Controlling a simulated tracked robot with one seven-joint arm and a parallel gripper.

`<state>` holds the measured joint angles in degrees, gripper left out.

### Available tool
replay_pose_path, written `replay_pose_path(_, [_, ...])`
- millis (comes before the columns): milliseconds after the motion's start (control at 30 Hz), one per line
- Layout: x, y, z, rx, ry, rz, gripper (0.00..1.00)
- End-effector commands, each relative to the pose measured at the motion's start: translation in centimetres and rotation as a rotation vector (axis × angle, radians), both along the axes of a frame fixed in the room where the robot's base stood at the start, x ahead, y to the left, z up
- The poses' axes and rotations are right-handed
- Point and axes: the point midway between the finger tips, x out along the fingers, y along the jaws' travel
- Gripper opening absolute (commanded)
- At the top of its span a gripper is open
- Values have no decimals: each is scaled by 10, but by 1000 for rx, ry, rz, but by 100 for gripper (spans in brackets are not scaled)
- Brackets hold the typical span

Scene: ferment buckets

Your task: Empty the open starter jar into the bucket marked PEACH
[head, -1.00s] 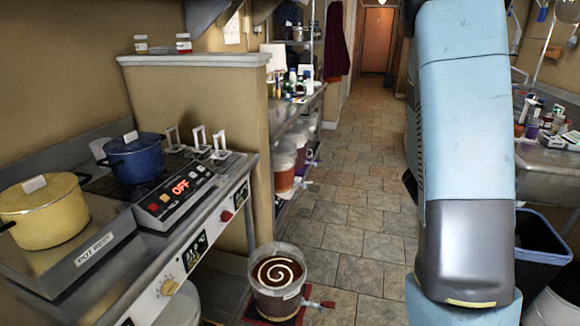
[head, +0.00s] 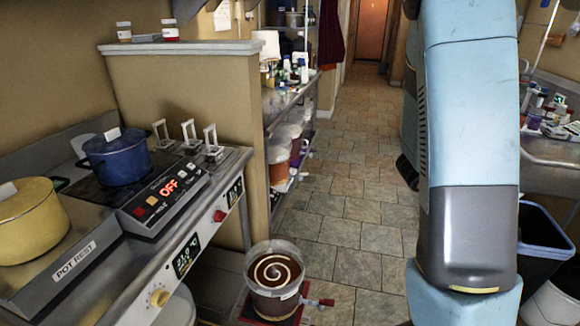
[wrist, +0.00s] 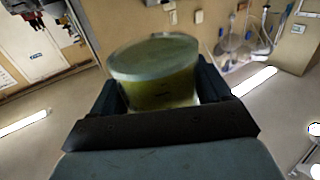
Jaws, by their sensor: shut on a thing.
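In the wrist view my gripper (wrist: 160,92) is shut on a round jar (wrist: 155,65) with yellow-green contents. The jar sits between the two dark fingers, its pale grey-green circular end facing the camera. I cannot tell whether that end is open. The head view shows my blue arm, but not the gripper or jar. In the head view an open bucket (head: 274,302) stands low on a red base beside the stove. It holds dark red-brown contents with a white spiral on top. I cannot read any PEACH marking.
A blue pot (head: 118,158) and a yellow pot (head: 30,225) stand on the stove counter at left. More buckets (head: 278,165) stand on the shelf behind the partition (head: 185,48). A dark blue bin (head: 545,245) is at right. The tiled floor (head: 350,210) is clear along the middle.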

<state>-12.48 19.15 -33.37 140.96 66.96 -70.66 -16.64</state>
Motion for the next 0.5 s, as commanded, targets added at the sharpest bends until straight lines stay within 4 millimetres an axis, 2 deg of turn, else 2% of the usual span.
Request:
replay_pose_path(167, [63, 22, -1, 4, 19, 227, 31])
replay_pose_path(267, [104, 44, -5, 5, 35, 390, 31])
replay_pose_path(400, [157, 83, -14, 2, 57, 618, 31])
replay_pose_path(500, [189, 115, -22, -4, 73, 778, 31])
